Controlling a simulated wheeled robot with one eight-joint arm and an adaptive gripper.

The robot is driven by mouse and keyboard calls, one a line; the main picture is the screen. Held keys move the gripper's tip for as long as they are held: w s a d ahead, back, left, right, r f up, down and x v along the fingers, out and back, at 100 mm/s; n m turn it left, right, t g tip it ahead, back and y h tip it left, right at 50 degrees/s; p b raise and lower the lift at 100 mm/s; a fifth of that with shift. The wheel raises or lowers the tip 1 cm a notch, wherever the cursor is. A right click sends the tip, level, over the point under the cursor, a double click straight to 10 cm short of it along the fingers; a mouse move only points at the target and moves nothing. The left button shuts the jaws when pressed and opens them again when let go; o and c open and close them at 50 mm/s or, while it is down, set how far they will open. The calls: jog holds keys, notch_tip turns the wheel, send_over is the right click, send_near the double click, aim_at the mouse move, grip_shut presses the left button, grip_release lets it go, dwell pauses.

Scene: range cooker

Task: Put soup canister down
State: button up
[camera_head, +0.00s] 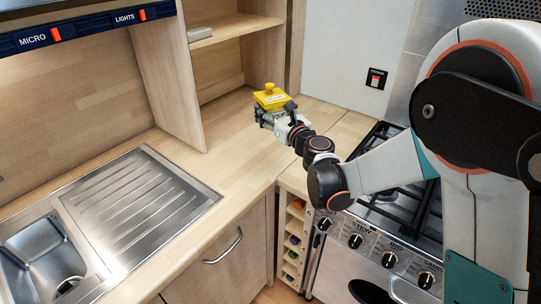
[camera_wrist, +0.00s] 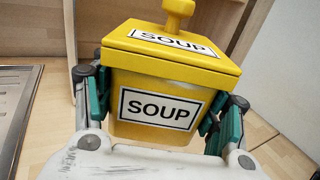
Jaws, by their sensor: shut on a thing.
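The yellow soup canister (camera_wrist: 160,90) has a knobbed lid and labels reading SOUP. In the head view the canister (camera_head: 271,96) is near the back corner of the wooden counter, at the end of my arm. My gripper (camera_head: 275,116) is shut on it. In the wrist view my gripper (camera_wrist: 160,120) has one finger on each side of its body, and the canister looks upright. Its base is partly hidden, so I cannot tell whether it touches the counter.
The wooden counter (camera_head: 229,143) is clear around the canister. A steel sink with a ridged drainboard (camera_head: 137,194) is at left. A wooden shelf unit (camera_head: 233,28) stands behind. The cooker (camera_head: 392,238) with black hob grates is at right, under my arm.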

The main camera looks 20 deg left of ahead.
jog(key=shift+n+g+y, duration=0.4)
jog(key=shift+y, duration=0.1)
jog(key=a, duration=0.2)
jog(key=s+a, duration=0.1)
jog(key=shift+s+a+f, duration=0.1)
jog(key=shift+a+f, duration=0.2)
jog(key=shift+a, duration=0.1)
notch_tip(320, 180, down, 14)
jog(key=b, duration=0.4)
jog(key=shift+b, duration=0.4)
jog(key=shift+f+b, duration=0.8)
jog(key=shift+f, duration=1.75)
jog(key=shift+f, duration=0.15)
jog(key=o, duration=1.8)
jog(key=shift+o, duration=0.2)
